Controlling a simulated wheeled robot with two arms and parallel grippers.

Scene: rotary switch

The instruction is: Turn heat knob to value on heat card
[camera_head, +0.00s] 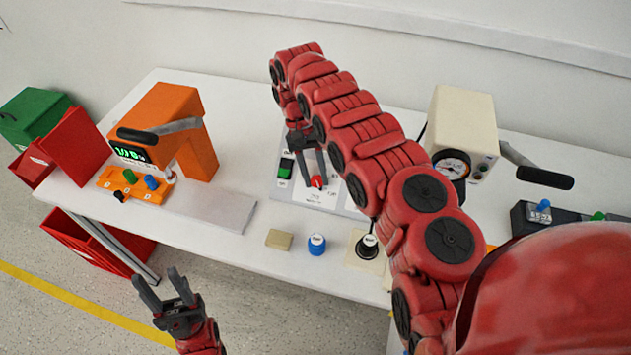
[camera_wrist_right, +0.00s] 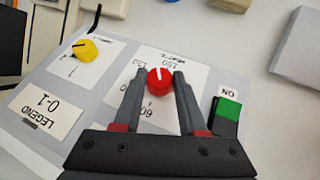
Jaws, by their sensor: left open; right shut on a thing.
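The red knob (camera_head: 317,181) sits on a light panel (camera_head: 345,207) in the middle of the table. In the right wrist view the red knob (camera_wrist_right: 160,80) has a white pointer line and a white scale card (camera_wrist_right: 150,65) around it with 60, 120 and 150 readable. My right gripper (camera_wrist_right: 160,78) is shut on the red knob, with one finger on each side. My right arm hides part of the panel in the head view. My left gripper (camera_head: 156,277) is open and empty in front of the table. I cannot pick out a separate heat card.
The panel also carries a yellow knob (camera_wrist_right: 86,49), a green switch (camera_wrist_right: 228,110) marked ON and a LEGEND 0-1 card (camera_wrist_right: 47,110). An orange machine (camera_head: 170,125) stands left, a cream gauge box (camera_head: 462,125) right.

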